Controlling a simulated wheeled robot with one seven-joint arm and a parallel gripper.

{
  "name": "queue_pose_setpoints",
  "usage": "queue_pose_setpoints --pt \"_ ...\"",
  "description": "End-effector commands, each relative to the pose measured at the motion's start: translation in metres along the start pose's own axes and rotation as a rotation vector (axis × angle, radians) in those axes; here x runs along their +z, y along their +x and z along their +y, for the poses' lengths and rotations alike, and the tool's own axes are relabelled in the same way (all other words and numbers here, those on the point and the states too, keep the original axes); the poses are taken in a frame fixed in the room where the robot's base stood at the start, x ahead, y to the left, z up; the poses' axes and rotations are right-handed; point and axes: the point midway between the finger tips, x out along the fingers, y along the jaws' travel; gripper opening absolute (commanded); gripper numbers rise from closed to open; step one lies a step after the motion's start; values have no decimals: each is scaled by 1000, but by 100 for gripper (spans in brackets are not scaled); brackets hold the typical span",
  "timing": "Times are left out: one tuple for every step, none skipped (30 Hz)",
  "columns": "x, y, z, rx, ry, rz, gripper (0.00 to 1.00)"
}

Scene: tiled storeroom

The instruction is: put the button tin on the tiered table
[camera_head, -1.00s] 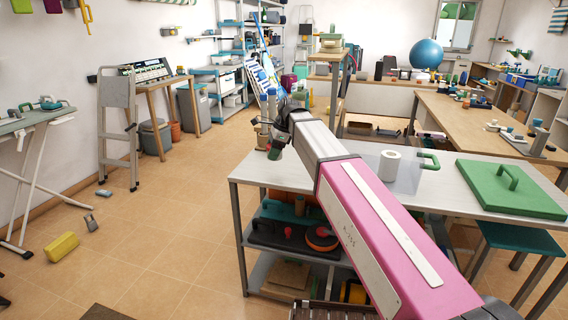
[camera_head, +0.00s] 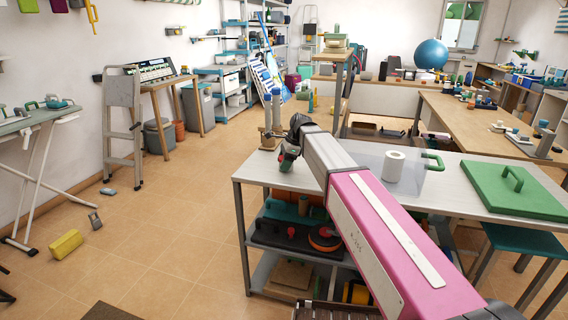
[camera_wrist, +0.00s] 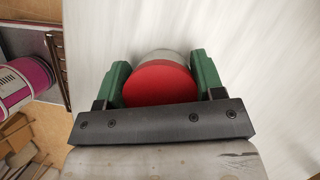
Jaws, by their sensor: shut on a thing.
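The button tin (camera_wrist: 160,84), round with a red top and a pale side, is between the fingers of my gripper (camera_wrist: 160,82) in the wrist view. My gripper is shut on it, with green fingers touching either side. In the head view my gripper (camera_head: 287,160) is over the left end of a white-topped table (camera_head: 460,178) with shelves below, which looks like the tiered table. Its pale top (camera_wrist: 265,65) fills most of the wrist view behind the tin. I cannot tell whether the tin touches the top.
A wooden holder with bottles (camera_head: 270,130) is just beyond my gripper. A yellow block (camera_head: 66,244) lies on the floor. Tabletop around the tin looks clear.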

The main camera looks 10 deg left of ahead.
Motion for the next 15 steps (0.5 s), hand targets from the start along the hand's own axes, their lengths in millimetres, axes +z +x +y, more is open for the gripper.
queue_pose_setpoints --pt "0 0 0 0 0 0 37" --pt "0 0 0 0 0 0 37" --pt "0 1 0 0 0 0 37" --pt "-1 2 0 1 0 0 37" --pt "-1 2 0 1 0 0 37" --pt "-1 2 0 0 0 0 72" --pt "-1 2 0 0 0 0 81" --pt "-1 2 0 0 0 0 87" --pt "-1 2 0 0 0 0 87" --pt "-1 2 0 0 0 0 87" --pt "-1 2 0 0 0 0 87" --pt "-1 2 0 0 0 0 87" --pt "-1 2 0 1 1 0 87" --pt "-1 2 0 1 1 0 87" --pt "-1 2 0 1 1 0 87"
